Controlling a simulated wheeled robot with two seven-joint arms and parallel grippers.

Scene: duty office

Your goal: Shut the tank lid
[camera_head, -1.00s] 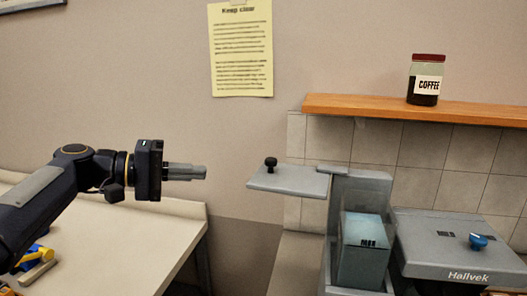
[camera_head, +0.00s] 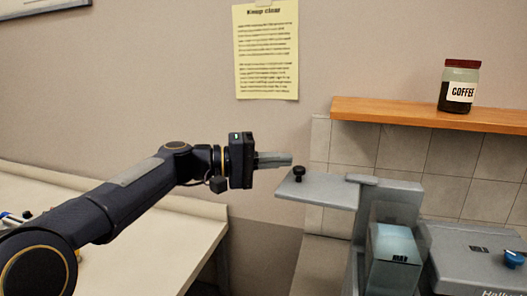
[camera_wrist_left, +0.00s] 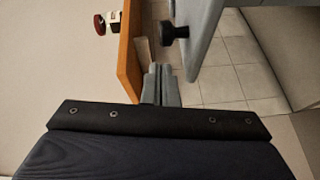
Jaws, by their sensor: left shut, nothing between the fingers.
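The tank lid (camera_head: 325,193) is a flat grey plate with a black knob (camera_head: 299,174). It stands open, sticking out to the left from the top of the grey housing. The tank (camera_head: 393,265), a bluish clear box with a MAX mark, is uncovered below and to the right. My left gripper (camera_head: 290,159) is shut and empty, its fingertips close to the knob in the head view. In the left wrist view the shut fingers (camera_wrist_left: 161,85) point toward the knob (camera_wrist_left: 175,32) and lid (camera_wrist_left: 203,20), with a gap showing. My right gripper is not in view.
A grey machine top (camera_head: 475,258) with a blue knob (camera_head: 514,259) lies right of the tank. An orange wooden shelf (camera_head: 430,113) with a coffee jar (camera_head: 459,88) is on the wall above. A pale table (camera_head: 185,230) is at left.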

